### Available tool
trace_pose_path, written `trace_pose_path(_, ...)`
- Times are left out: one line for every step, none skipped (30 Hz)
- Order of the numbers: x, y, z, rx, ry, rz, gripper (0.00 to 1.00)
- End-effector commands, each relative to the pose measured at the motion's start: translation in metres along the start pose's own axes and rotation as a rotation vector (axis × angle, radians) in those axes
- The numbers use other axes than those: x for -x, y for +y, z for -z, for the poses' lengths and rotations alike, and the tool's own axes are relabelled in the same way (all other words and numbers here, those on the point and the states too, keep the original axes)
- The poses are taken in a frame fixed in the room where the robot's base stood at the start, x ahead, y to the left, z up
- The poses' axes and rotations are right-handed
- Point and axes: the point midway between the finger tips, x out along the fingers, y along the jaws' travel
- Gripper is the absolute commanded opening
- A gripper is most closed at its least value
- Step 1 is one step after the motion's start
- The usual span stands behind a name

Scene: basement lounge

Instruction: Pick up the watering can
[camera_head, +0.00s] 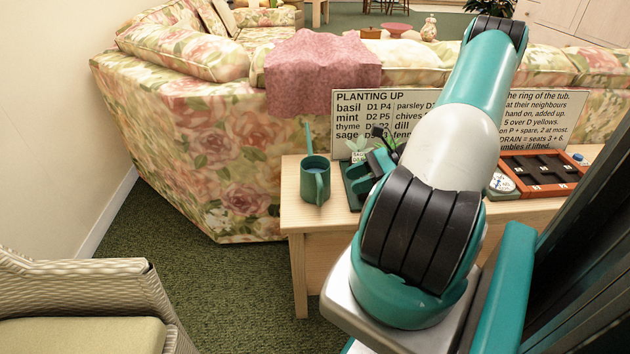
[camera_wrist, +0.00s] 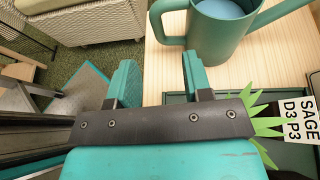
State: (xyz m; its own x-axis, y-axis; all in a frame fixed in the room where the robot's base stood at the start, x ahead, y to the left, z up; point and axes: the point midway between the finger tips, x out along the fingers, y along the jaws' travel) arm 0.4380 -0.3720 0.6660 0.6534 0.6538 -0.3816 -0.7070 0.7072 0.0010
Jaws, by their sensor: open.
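The watering can (camera_head: 314,184) is dark green with a long thin spout and stands upright near the left end of the wooden table. The wrist view shows its body (camera_wrist: 222,35), pale blue water inside, and its loop handle (camera_wrist: 160,24) on the left. My gripper (camera_wrist: 158,80) is open, with nothing between its two green fingers. The handle lies just beyond the fingertips, nearer the right finger. I cannot tell whether that finger touches the can. In the head view, my arm hides most of the gripper, just right of the can.
The wooden table (camera_head: 291,212) also holds a green tray (camera_wrist: 180,98) with a leafy plant and a SAGE label (camera_wrist: 300,118), close to my gripper. Sign boards (camera_head: 350,101) stand behind. A red-brown rack (camera_head: 512,163) is at right. A wicker chair (camera_head: 92,285) stands at left.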

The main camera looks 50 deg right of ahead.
Motion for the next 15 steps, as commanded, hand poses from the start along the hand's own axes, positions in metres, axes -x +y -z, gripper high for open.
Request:
trace_pose_path(-0.013, 0.0, 0.001, 0.0, -0.001, -0.005, 0.46)
trace_pose_path(-0.019, 0.001, 0.001, -0.002, -0.001, -0.005, 0.46)
trace_pose_path(-0.026, 0.001, 0.001, -0.001, -0.001, -0.005, 0.46)
trace_pose_path(-0.031, 0.001, 0.001, 0.0, -0.001, -0.005, 0.46)
trace_pose_path(-0.036, 0.001, 0.001, 0.0, -0.001, -0.003, 0.46)
trace_pose_path(-0.041, 0.001, 0.001, 0.0, -0.001, -0.004, 0.46)
trace_pose_path(-0.044, 0.0, 0.001, 0.0, -0.001, -0.003, 0.46)
trace_pose_path(-0.046, 0.0, 0.001, 0.0, 0.0, -0.002, 0.46)
trace_pose_path(-0.048, 0.0, 0.001, 0.0, 0.0, -0.002, 0.46)
trace_pose_path(-0.049, 0.0, 0.001, 0.0, 0.0, -0.002, 0.46)
trace_pose_path(-0.051, 0.001, 0.001, 0.0, 0.0, -0.002, 0.46)
trace_pose_path(-0.054, 0.001, 0.001, 0.0, 0.0, -0.002, 0.46)
trace_pose_path(-0.058, 0.001, 0.002, 0.0, 0.0, -0.003, 0.46)
trace_pose_path(-0.062, 0.002, 0.003, 0.0, 0.0, -0.004, 0.46)
trace_pose_path(-0.068, 0.003, 0.004, 0.0, 0.0, -0.004, 0.46)
